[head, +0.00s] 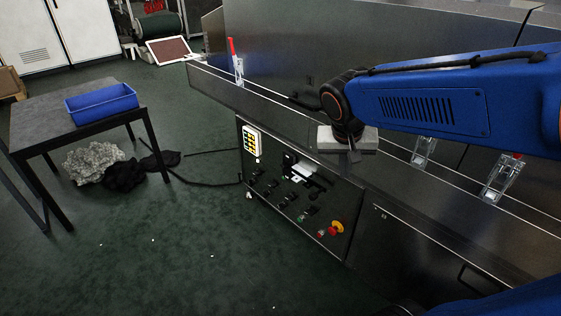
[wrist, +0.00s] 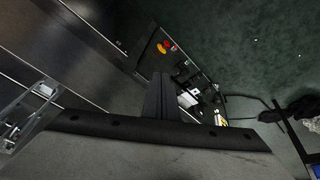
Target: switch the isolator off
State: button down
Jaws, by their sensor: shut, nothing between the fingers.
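The control panel (head: 295,190) is a dark plate on the machine's front. A white-and-black fitting with a bar-like handle (head: 300,170) sits at its upper middle; it also shows in the wrist view (wrist: 190,97). A red-and-yellow control (head: 336,227) sits at the panel's lower right, also in the wrist view (wrist: 163,47). I cannot tell for sure which of these is the isolator, or its position. My gripper (head: 353,154) is above and right of the panel, apart from it, largely hidden behind its grey body. In the wrist view its dark fingers (wrist: 160,78) are shut and empty.
A yellow-and-white keypad (head: 251,140) is at the panel's upper left; several small knobs sit below. Clear brackets (head: 500,178) and a red-handled clamp (head: 235,60) stand along the machine's ledge. A table (head: 50,112) with a blue bin (head: 100,103) is left. The floor before the panel is open.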

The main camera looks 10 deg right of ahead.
jog(key=w+a+f+m+h, duration=0.1)
jog(key=w+a+f+m, duration=0.15)
jog(key=w, duration=0.65)
jog(key=w+a+f+m+h, duration=0.15)
jog(key=w+a+f, duration=0.25)
jog(key=w, duration=0.4)
jog(key=w+a+f+m+h, duration=0.2)
jog(key=w+a+f, duration=0.1)
jog(key=w, duration=0.6)
jog(key=m+t, duration=0.1)
jog(key=t, duration=0.1)
send_near(284, 166)
jog(key=a+r, duration=0.1)
jog(key=w+a+r+h, duration=0.1)
jog(key=shift+r, duration=0.35)
jog(key=x, duration=1)
jog(key=shift+s, duration=0.2)
jog(key=shift+a+f, duration=0.1)
